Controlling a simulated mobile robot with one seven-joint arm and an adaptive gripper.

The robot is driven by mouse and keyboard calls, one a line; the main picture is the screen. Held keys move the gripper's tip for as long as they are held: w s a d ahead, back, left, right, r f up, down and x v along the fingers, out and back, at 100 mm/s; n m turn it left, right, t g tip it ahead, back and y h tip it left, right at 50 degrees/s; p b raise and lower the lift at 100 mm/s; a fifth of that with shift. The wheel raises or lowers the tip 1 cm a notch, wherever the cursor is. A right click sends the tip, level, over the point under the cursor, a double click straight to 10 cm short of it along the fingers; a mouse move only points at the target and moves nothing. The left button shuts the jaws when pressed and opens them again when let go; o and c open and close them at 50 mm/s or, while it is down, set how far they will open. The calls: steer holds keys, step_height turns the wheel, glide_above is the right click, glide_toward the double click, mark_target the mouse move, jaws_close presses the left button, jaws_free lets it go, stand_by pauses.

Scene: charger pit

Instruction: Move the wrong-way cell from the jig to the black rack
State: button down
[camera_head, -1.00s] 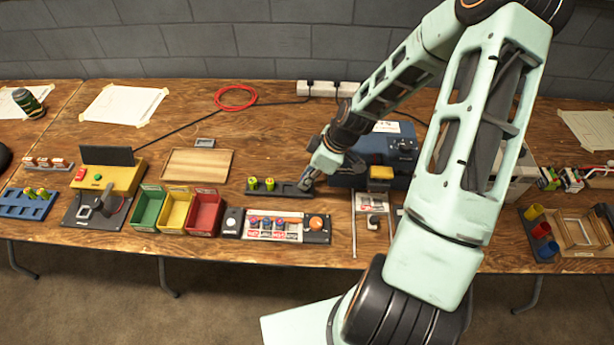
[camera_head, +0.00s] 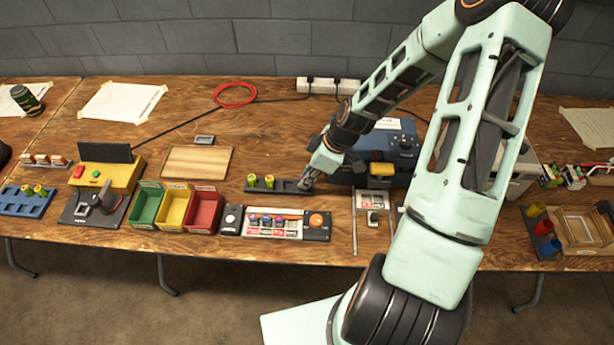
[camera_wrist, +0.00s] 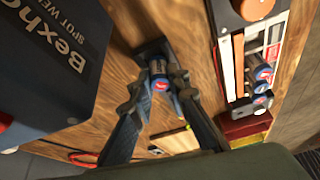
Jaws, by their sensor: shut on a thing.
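The black rack (camera_head: 286,186) lies on the wooden bench, with two yellow-green cells (camera_head: 269,181) standing at its left end. My gripper (camera_head: 304,184) is at the rack's right end. In the wrist view its fingers (camera_wrist: 160,88) are shut on a dark blue cell (camera_wrist: 158,70) with a red and white mark. Part of the rack (camera_wrist: 148,48) shows behind that cell; whether the cell is seated in it I cannot tell. The jig (camera_head: 230,222), in front of the rack, holds several blue and purple cells; it also shows in the wrist view (camera_wrist: 228,68).
A blue spot welder (camera_head: 385,150) stands right of the rack, close to my gripper; it fills the wrist view's left side (camera_wrist: 45,60). Green, yellow and red bins (camera_head: 205,212) stand left of the jig. A wooden board (camera_head: 198,160) lies behind them.

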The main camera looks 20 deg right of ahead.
steer(key=shift+f+b, duration=0.3)
steer(key=shift+f, duration=0.1)
stand_by(0.7)
steer(key=c, duration=1.8)
jaws_free()
steer(key=shift+o, duration=0.2)
steer(key=shift+r+p, duration=2.75)
steer(key=shift+r, duration=0.8)
